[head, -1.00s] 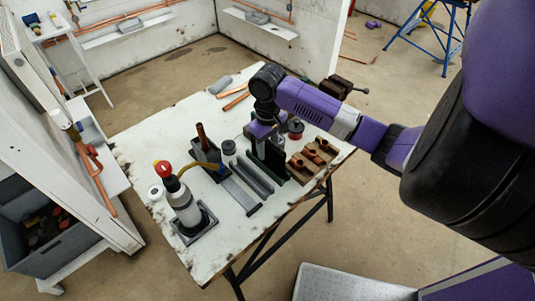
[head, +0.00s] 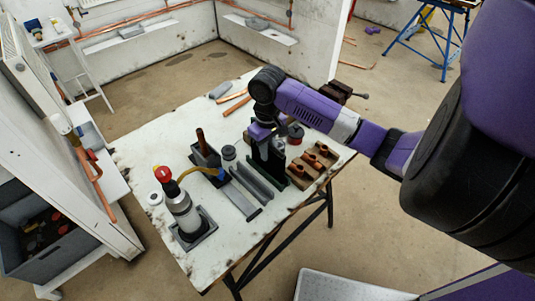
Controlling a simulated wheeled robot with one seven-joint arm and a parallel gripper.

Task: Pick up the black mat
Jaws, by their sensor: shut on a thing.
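The black mat (head: 279,168) appears as a dark, upright sheet just below and right of my gripper, among grey strips on the white table. My gripper (head: 263,150) points down over the middle of the table and is shut on the dark sheet's upper part. The wrist and fingers hide much of the grip. I cannot tell whether the lower edge of the sheet touches the table.
The worn white table (head: 150,135) also holds a gas bottle with a red-topped torch (head: 180,205), a grey box (head: 204,155), a wooden block with copper fittings (head: 312,165), a vise (head: 335,90) and copper pipes (head: 236,103).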

